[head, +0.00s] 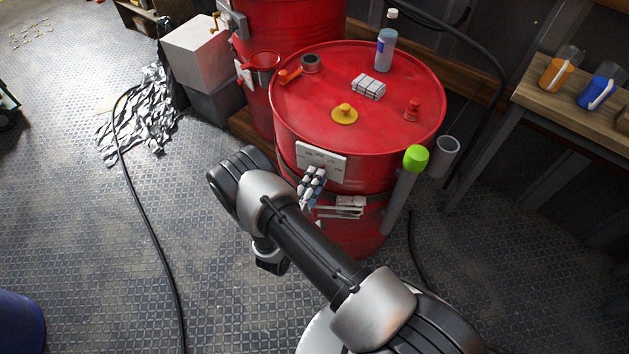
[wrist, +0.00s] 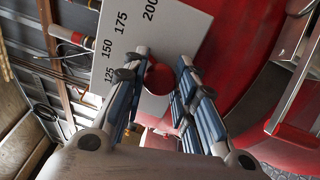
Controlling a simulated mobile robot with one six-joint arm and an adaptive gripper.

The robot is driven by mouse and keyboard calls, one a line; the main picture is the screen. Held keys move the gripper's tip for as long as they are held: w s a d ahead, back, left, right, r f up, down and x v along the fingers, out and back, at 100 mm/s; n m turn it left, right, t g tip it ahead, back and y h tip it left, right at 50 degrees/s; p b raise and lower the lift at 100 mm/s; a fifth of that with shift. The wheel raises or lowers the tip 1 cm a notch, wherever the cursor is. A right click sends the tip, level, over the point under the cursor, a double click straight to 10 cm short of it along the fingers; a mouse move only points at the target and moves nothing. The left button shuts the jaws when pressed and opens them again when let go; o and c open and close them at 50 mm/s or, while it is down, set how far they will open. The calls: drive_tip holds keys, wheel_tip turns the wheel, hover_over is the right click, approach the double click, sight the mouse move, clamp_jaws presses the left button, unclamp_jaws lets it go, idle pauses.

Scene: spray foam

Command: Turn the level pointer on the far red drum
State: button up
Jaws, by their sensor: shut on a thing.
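The red drum (head: 390,172) nearer to me in the head view carries a white scale plate (head: 321,159) on its side. In the wrist view the plate (wrist: 185,24) shows the numbers 125, 150, 175 and 200. A red rounded knob, the level pointer (wrist: 160,79), stands at the plate between my fingers. My gripper (head: 317,174) is at the plate's lower edge, and its fingers (wrist: 162,64) are shut on the pointer from both sides. In the head view my fingers hide the pointer. A second red drum (head: 290,25) stands behind with its own plate (head: 243,74).
A bench (head: 545,108) is at right. Open floor lies left, crossed by a black cable (head: 140,205).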

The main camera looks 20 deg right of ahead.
drive_tip(key=m, duration=0.3)
drive_tip(key=m+g, duration=0.1)
drive_tip(key=m, duration=0.2)
drive_tip(key=shift+h+b, duration=0.3)
drive_tip(key=shift+b, duration=0.05)
drive_tip(key=shift+m, duration=0.5)
drive_tip(key=o, duration=1.1)
drive_tip(key=shift+c, duration=0.2)
drive_tip(key=shift+a, duration=0.1)
drive_tip(key=v, duration=1.2)
